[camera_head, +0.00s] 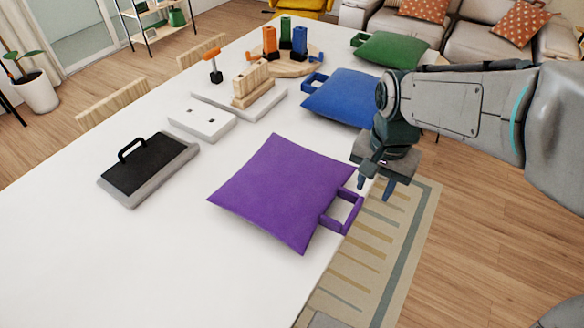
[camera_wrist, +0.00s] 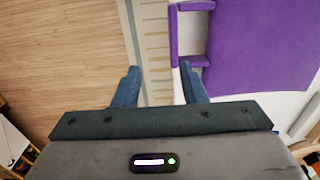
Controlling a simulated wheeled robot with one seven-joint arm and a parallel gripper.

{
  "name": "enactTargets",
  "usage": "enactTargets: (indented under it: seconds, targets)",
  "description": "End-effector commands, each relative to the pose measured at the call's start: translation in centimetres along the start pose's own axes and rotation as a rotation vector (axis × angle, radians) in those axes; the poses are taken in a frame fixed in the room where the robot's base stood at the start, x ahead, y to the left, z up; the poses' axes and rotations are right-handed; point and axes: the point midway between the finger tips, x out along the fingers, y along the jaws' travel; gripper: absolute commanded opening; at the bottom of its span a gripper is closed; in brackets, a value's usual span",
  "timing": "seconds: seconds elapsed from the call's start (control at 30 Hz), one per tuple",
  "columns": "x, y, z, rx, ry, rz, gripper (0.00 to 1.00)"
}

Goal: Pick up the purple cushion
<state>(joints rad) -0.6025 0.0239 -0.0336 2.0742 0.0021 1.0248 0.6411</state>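The purple cushion (camera_head: 284,192) lies flat on the white table (camera_head: 85,245), near its right edge. A purple loop handle (camera_head: 344,212) sticks out from its right side towards the table edge. In the wrist view the cushion (camera_wrist: 262,45) fills the upper right, and its handle (camera_wrist: 192,35) lies ahead of the right finger. My gripper (camera_head: 375,186) hangs beside the table edge, just past the handle and apart from it. In the wrist view my gripper (camera_wrist: 158,88) has its two blue fingers spread with nothing between them; floor and rug show there.
A blue cushion (camera_head: 338,97) and a green cushion (camera_head: 391,50) lie farther back along the same edge. A black-topped block with a handle (camera_head: 150,167), a white switch block (camera_head: 202,122) and a wooden piece (camera_head: 252,88) stand left. A striped rug (camera_head: 385,240) lies below.

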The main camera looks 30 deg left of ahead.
Motion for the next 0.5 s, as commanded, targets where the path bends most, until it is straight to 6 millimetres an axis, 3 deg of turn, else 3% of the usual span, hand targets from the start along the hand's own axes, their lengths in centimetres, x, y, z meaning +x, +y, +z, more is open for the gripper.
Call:
enactTargets:
  seconds: [0.1, 0.23, 0.5]
  targets:
    - [-0.1, -1.7, 0.1, 0.001, -0.011, 0.01, 0.38]
    - [1.0, -2.1, 0.3, 0.006, -0.018, 0.015, 0.38]
    - [6.2, -2.0, 0.5, 0.005, -0.019, 0.016, 0.38]
